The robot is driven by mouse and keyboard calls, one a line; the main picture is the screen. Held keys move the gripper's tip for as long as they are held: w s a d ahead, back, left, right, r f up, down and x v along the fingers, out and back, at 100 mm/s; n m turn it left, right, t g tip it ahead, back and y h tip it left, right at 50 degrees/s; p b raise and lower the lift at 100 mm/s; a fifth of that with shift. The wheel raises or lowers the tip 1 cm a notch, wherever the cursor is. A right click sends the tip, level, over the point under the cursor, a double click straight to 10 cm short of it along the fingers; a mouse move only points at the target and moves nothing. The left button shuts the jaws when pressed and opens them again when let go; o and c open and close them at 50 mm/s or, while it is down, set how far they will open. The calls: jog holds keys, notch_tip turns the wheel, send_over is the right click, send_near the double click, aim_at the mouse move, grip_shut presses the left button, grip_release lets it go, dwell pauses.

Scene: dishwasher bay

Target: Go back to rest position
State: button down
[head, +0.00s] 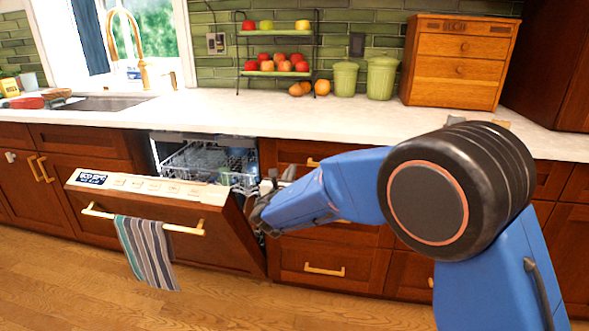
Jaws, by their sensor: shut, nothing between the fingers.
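My gripper (266,198) is at the end of my blue arm, just right of the dishwasher door's upper right corner. It is shut and empty, and its fingers are small and partly hidden by my wrist. The dishwasher door (190,240) is partly open and tilted outward, with a lit display at its upper left. Whether my gripper touches the door cannot be told. The upper rack (205,160) shows inside the opening, with some dishes at its right.
A striped towel (148,250) hangs on the door's handle (185,230). The white counter (290,115) holds a fruit stand (278,58), green canisters (381,77) and a wooden drawer box (460,60). A sink (105,103) is at left. The wood floor (60,290) is clear in front.

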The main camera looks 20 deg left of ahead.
jog(key=v, duration=0.8)
jog(key=w+d+r+m+g+h, duration=0.1)
jog(key=w+d+r+m+h, duration=0.15)
jog(key=d, duration=0.55)
jog(key=w+d+r+m+h, duration=0.15)
jog(key=d+m, duration=0.25)
jog(key=d, duration=0.4)
jog(key=w+d+r+m+g+h, duration=0.1)
jog(key=w+d+m+h, duration=0.15)
jog(key=d, duration=0.65)
jog(key=s+d+m+g+h, duration=0.2)
jog(key=s+d+m+g, duration=0.15)
jog(key=d, duration=0.75)
jog(key=s+d+m+g+h, duration=0.2)
jog(key=d+m, duration=0.3)
jog(key=d, duration=0.7)
jog(key=s+d+f+m+g+y, duration=0.15)
jog(key=s+d+m+g, duration=0.35)
jog(key=s+d+m, duration=0.8)
jog(key=s+d+f+m+y, duration=0.2)
jog(key=s+f+m, duration=0.1)
jog(key=s, duration=0.7)
jog(key=s+d+f+m+y, duration=0.2)
jog(key=s+m, duration=0.3)
jog(key=s, duration=0.5)
jog(key=shift+s+f+y, duration=0.2)
jog(key=shift+f+y, duration=0.3)
jog(key=shift+f, duration=0.05)
jog(key=shift+d, duration=0.1)
